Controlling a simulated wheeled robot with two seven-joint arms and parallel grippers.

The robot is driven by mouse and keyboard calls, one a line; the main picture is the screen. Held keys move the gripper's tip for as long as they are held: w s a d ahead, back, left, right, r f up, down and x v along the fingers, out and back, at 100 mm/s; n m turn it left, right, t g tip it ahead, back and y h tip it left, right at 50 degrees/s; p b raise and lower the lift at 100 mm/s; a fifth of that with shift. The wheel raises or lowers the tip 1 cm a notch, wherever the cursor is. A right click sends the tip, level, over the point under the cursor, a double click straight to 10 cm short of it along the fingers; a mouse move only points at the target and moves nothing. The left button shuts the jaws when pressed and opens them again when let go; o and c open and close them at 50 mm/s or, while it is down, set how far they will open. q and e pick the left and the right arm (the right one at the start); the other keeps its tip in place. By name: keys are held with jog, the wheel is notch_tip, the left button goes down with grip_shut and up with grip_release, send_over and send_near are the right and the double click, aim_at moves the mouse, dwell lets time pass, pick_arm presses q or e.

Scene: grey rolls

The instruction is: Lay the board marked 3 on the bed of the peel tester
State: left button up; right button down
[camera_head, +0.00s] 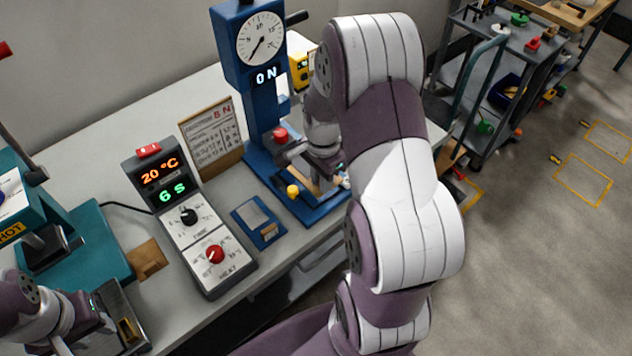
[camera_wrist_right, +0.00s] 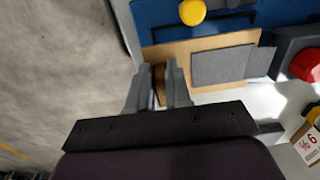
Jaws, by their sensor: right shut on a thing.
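The peel tester (camera_head: 253,110) is a blue stand with a round dial and a "0 N" display. My right gripper (camera_head: 300,165) is over the bed, partly hidden by my arm. In the right wrist view its fingers (camera_wrist_right: 159,84) are shut on the edge of a tan board (camera_wrist_right: 175,51) with a grey patch. The board overlaps the blue bed; whether it touches is unclear. I see no number on it. My left gripper (camera_head: 105,318) is at lower left; its fingers are unclear.
A grey control box (camera_head: 188,217) shows 20 °C and 6 s. A blue pad (camera_head: 258,222) lies between it and the tester. A tan block (camera_head: 147,258) and a teal machine (camera_head: 92,250) are at left. A notice board (camera_head: 212,132) leans behind. A cart (camera_head: 482,90) stands at right.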

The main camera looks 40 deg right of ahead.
aim_at(318, 187)
jog(key=shift+w+d+f, duration=0.1)
jog(key=shift+w+f, duration=0.5)
jog(key=shift+w, duration=0.35)
notch_tip(318, 187, down, 4)
jog(key=shift+s+r, duration=0.15)
jog(key=shift+r, duration=0.05)
jog(key=shift+f, duration=0.25)
jog(key=c, duration=1.1)
grip_release()
jog(key=shift+o, duration=0.2)
notch_tip(318, 187, up, 12)
jog(key=s+a+n, duration=0.4)
jog(key=a+n, duration=0.3)
jog(key=n, duration=0.1)
jog(key=s+a+r+n+t+p, duration=0.1)
jog(key=s+a+n, duration=0.3)
jog(key=a+n, duration=0.3)
jog(key=shift+s+n+p, duration=0.3)
jog(key=shift+s+n, duration=0.05)
jog(key=shift+n, duration=0.75)
